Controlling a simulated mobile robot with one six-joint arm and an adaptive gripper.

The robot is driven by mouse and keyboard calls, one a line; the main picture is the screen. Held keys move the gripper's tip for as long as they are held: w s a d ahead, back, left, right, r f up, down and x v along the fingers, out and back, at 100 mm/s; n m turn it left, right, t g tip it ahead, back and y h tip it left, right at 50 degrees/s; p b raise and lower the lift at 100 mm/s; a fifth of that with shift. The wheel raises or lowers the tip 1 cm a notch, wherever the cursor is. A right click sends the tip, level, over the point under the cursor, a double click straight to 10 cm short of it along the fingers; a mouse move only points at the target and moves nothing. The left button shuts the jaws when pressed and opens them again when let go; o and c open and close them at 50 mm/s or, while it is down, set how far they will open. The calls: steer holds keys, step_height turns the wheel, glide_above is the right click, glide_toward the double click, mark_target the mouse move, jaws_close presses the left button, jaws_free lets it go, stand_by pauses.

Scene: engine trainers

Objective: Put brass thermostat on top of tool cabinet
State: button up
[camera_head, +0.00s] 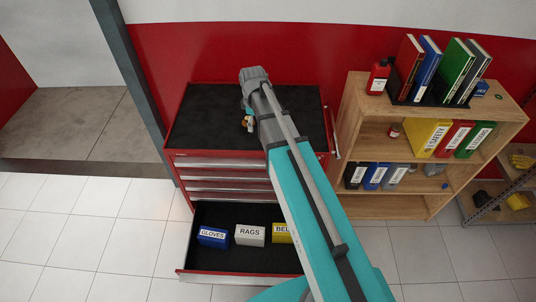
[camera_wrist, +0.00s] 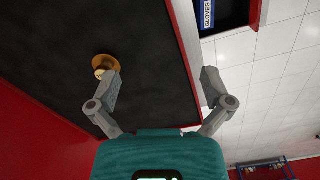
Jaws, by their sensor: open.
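The tool cabinet (camera_head: 200,122) is red with a black top mat, and its top fills much of the wrist view (camera_wrist: 150,38). The brass thermostat (camera_wrist: 104,62) is a small round brass piece with a paler knob, and it appears to rest on the black mat.
A lower cabinet drawer (camera_head: 184,258) is pulled open, holding blue, white and yellow labelled boxes. A wooden shelf (camera_head: 345,130) with books and binders stands to the right. A red wall (camera_head: 200,50) rises behind the cabinet. The mat around the thermostat is clear.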

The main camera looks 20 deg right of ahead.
steer(key=s+m, duration=1)
steer(key=s, duration=0.6)
steer(key=shift+d+m, duration=0.15)
steer(key=shift+m, duration=0.25)
step_height(320, 180, down, 8)
steer(key=b, duration=0.7)
steer(key=shift+r+b, duration=0.15)
steer(key=shift+b, duration=0.15)
